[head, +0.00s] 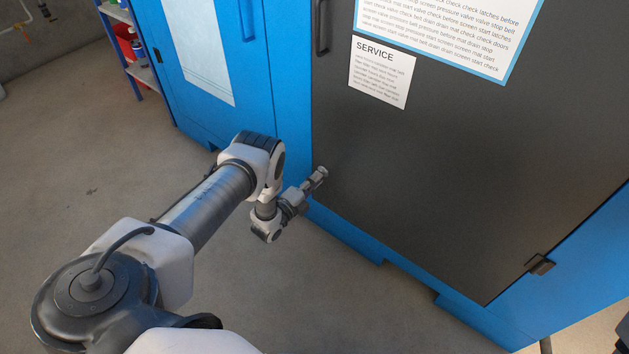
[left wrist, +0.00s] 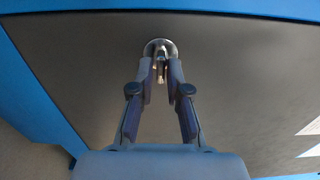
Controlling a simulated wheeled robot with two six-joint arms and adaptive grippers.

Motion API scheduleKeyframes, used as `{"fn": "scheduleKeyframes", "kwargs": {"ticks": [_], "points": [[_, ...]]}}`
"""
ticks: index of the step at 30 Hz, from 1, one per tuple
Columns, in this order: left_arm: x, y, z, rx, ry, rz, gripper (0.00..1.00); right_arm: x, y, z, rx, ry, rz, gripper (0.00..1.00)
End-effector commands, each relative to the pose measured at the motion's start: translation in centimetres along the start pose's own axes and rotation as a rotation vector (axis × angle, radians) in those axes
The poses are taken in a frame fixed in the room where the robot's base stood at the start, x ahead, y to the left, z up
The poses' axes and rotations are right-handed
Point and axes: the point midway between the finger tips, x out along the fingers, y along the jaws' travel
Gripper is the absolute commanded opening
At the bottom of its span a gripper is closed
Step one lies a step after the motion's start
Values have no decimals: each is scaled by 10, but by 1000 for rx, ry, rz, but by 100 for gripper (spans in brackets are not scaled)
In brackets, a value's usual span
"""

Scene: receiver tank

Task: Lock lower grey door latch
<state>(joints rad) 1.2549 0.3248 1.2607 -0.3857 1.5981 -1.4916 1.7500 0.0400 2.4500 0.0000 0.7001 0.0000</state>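The grey door (head: 440,170) is shut, set in a blue frame. In the left wrist view the lower latch (left wrist: 160,47) is a round metal base with a small tab standing out from the grey door panel (left wrist: 240,80). My left gripper (left wrist: 161,68) has its fingers drawn together on either side of the tab, and they appear to be closed on it. In the head view my left gripper (head: 319,176) is at the door's lower left edge and hides the latch. My right gripper is not in view.
A blue cabinet door (head: 270,90) stands to the left of the grey door. A dark hinge (head: 540,265) is at the door's lower right. A shelf (head: 140,75) with red and other items is at upper left. The concrete floor (head: 80,170) is clear.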

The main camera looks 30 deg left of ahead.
Motion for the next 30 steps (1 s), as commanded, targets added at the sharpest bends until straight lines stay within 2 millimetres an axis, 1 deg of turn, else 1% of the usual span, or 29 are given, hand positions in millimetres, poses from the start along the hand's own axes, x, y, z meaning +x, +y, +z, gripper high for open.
{"fn": "scheduleKeyframes", "kwargs": {"ticks": [9,11,13,14,17,21,24,27,30], "points": [[0,0,0,-1,0,0,34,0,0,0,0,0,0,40],[-3,0,0,-1,0,0,34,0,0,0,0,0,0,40],[-10,0,0,-2,0,1,34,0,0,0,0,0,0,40],[-15,1,0,-2,0,2,34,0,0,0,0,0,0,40],[-37,1,1,-2,-2,4,34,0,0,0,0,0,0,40],[-75,1,1,-3,-3,5,34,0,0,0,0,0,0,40],[-98,1,0,-2,-2,3,34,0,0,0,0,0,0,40],[-113,1,0,-2,-1,2,34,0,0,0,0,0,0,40],[-120,0,0,-1,0,1,34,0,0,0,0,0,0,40]]}}
